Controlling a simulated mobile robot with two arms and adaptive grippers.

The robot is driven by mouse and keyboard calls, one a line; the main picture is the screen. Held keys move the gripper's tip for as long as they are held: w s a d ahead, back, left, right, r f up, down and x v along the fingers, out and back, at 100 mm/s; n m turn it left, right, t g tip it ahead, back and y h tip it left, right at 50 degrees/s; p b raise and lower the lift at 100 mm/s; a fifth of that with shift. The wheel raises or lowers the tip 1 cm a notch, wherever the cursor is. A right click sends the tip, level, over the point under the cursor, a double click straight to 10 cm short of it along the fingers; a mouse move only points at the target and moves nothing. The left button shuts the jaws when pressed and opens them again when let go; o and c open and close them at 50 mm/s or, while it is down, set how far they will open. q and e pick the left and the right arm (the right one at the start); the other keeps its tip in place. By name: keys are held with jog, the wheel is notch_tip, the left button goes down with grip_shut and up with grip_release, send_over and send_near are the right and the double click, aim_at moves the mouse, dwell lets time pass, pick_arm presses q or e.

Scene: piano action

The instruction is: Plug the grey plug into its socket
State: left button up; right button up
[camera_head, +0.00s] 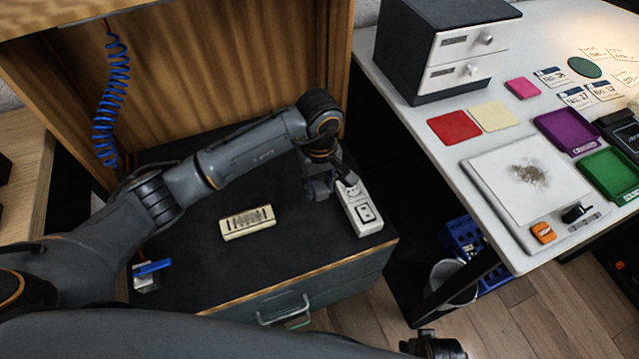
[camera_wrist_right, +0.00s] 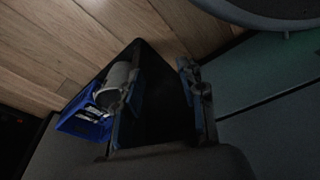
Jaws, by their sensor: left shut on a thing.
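The white socket strip (camera_head: 369,228) lies near the right end of the dark cabinet top, with a dark square switch on its near part. My left gripper (camera_head: 346,179) reaches down over the far end of this strip. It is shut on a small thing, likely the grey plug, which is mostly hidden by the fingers. I cannot tell whether the plug touches the strip or sits in a socket. My right gripper (camera_wrist_right: 160,88) is open in the right wrist view, with nothing seen between its fingers. It is low, off the cabinet, at the bottom of the head view (camera_head: 436,346).
A cream slotted block (camera_head: 248,222) lies mid-cabinet. A blue-handled clamp-like item (camera_head: 150,272) is at the front left. A blue coiled cord (camera_head: 110,95) hangs at the back left. A white desk (camera_head: 440,165) stands right, with a blue crate (camera_head: 462,237) and a bin (camera_head: 446,279) below.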

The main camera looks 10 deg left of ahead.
pick_arm(q)
jog(key=shift+f+b, duration=0.35)
jog(key=shift+f, duration=0.25)
pick_arm(e)
jog(key=r, duration=0.1)
jog(key=w+r, duration=0.2)
jog(key=r, duration=0.1)
jog(key=shift+a+r, duration=0.1)
jog(key=shift+a, duration=0.05)
pick_arm(q)
jog(key=shift+d+b, duration=0.1)
jog(key=shift+b, duration=0.2)
pick_arm(e)
jog(key=shift+s, duration=0.25)
